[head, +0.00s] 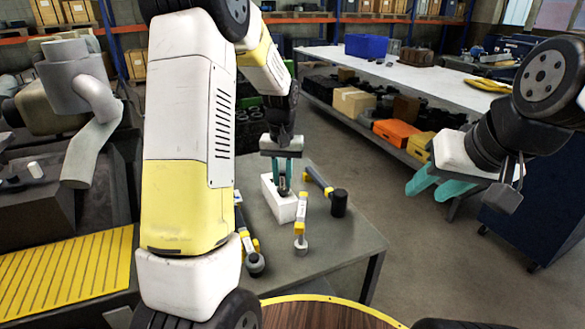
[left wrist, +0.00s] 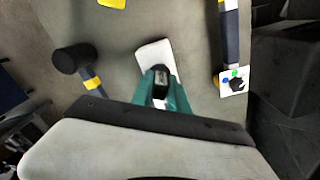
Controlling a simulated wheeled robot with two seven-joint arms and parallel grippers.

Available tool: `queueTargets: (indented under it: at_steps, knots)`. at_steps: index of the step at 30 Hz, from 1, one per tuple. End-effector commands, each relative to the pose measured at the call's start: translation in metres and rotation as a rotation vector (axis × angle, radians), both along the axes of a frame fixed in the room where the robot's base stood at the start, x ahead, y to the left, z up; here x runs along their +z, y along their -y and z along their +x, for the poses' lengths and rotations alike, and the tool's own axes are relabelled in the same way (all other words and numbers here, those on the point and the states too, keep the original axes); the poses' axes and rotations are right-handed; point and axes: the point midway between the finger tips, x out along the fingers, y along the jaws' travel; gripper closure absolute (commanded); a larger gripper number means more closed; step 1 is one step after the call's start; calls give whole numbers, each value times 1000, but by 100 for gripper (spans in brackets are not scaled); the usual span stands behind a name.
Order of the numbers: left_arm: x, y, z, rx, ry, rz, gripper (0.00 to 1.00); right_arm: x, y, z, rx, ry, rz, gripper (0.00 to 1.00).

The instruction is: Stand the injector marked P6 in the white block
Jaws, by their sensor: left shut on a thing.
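The white block (head: 285,207) stands on the small grey table in the head view. Its pale top also shows in the left wrist view (left wrist: 153,53). My left gripper (head: 284,180) points down over the block, its teal fingers shut on a dark injector (head: 282,184). In the left wrist view, the injector (left wrist: 160,82) shows between the fingers. Its lower end is hidden, so I cannot tell how far it is in the block. No P6 mark is readable. My right gripper (head: 439,189) is open and empty, off to the right, away from the table.
A black-headed mallet (head: 339,203) lies right of the block. A yellow-and-grey tool (head: 301,229) lies in front of it, and another dark-ended tool (head: 254,262) lies left. A white tag with coloured dots (left wrist: 235,81) shows in the left wrist view. The table's front right is clear.

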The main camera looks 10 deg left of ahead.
Motion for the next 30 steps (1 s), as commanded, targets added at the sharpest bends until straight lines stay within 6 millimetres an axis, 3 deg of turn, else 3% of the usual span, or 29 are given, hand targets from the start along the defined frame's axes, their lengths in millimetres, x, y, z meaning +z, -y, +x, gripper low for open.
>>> queueTargets:
  at_steps: [14,15,19,30]
  knots:
    - [-6,0,0,0,1,0,100,0,0,0,0,0,0,62]
    - [-6,0,0,0,1,0,78,0,0,0,0,0,0,62]
    - [-6,0,0,0,0,0,55,0,0,0,0,0,0,62]
    - [-1,0,0,0,1,0,55,0,0,0,0,0,0,62]
